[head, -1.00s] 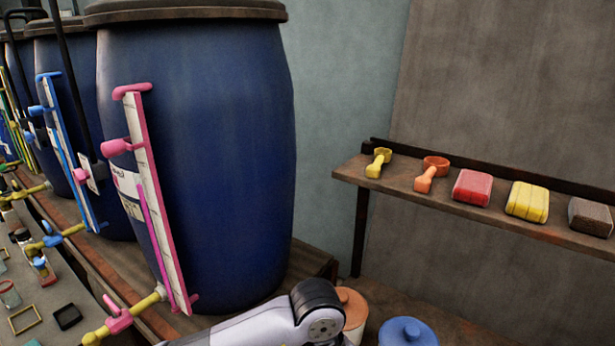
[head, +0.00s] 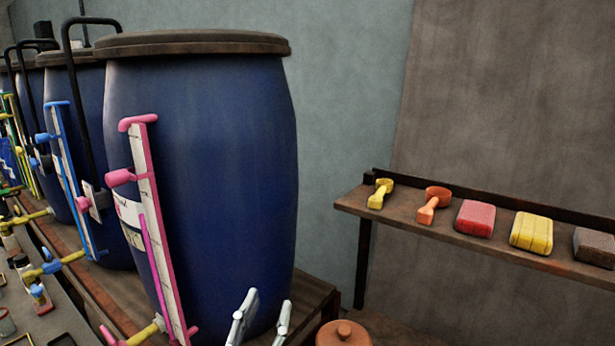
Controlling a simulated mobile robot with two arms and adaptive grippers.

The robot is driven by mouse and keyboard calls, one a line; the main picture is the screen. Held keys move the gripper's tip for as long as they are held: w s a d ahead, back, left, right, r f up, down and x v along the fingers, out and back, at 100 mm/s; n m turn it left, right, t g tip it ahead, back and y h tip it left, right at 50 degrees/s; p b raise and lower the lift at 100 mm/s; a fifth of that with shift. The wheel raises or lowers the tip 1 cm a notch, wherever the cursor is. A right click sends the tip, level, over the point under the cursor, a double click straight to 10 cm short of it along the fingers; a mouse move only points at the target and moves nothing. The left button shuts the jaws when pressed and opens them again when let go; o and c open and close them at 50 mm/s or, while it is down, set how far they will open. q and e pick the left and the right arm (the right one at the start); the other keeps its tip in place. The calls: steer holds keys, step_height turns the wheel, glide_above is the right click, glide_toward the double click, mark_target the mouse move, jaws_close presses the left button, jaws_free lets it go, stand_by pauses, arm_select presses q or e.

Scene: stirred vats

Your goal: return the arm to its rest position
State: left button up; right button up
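My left gripper (head: 262,318) shows at the bottom edge of the head view, low in front of the nearest blue vat (head: 215,150). Its two pale fingers point up and stand apart, with nothing between them. The rest of that arm is below the picture. My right gripper is not in view.
The vats stand in a row on a wooden bench, with pink and blue gauges (head: 155,220) and yellow taps. A wall shelf (head: 362,202) at right holds two scoops and several blocks. A lidded orange-brown pot (head: 342,335) is right of my gripper.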

arm_select(q)
steer(key=s+a+f+n+g+y, duration=0.25)
steer(key=a+f+g, duration=0.2)
steer(key=f, duration=0.35)
steer(key=s+a+f+n+g+y, duration=0.1)
steer(key=s+a+f+g+y, duration=0.2)
steer(key=a+f, duration=0.45)
steer(key=s+a+f+m+g, duration=0.1)
steer(key=s+f+g, duration=0.5)
steer(key=s, duration=0.4)
steer(key=s+a+f+m+g, duration=0.1)
steer(key=s+f+g, duration=0.3)
steer(key=s+f, duration=0.45)
step_height(320, 180, down, 23)
steer(key=s, duration=0.1)
steer(key=s+a+f+g+p, duration=0.1)
steer(key=s+a+f+g, duration=0.1)
steer(key=s+f, duration=1.4)
steer(key=shift+s+a+f+p, duration=0.3)
steer(key=shift+s+a+p, duration=0.1)
steer(key=shift+s, duration=0.4)
steer(key=shift+h, duration=0.25)
